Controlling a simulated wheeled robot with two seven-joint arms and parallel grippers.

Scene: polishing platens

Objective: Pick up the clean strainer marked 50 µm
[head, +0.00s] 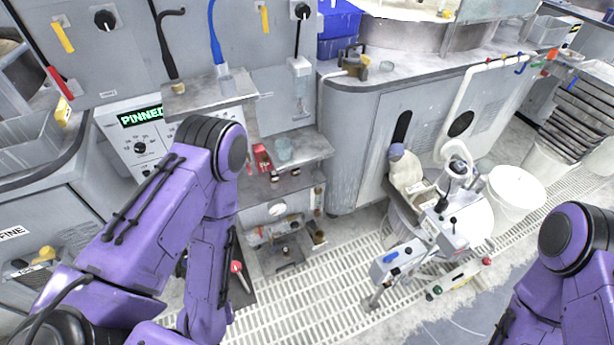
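I cannot make out a strainer marked 50 µm in the head view; any such marking is too small to read or hidden. My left arm rises from the lower left, bends in front of the grey panel and drops out at the bottom edge. Its gripper is not visible. My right arm shows only in part at the lower right, and its gripper is also out of view.
A small shelf (305,153) holds a clear cup (284,149) and a red box (262,158). A green display (141,117) reads PINNED. White buckets (516,196) and equipment stand at the right. Grated floor (320,295) is open at lower centre.

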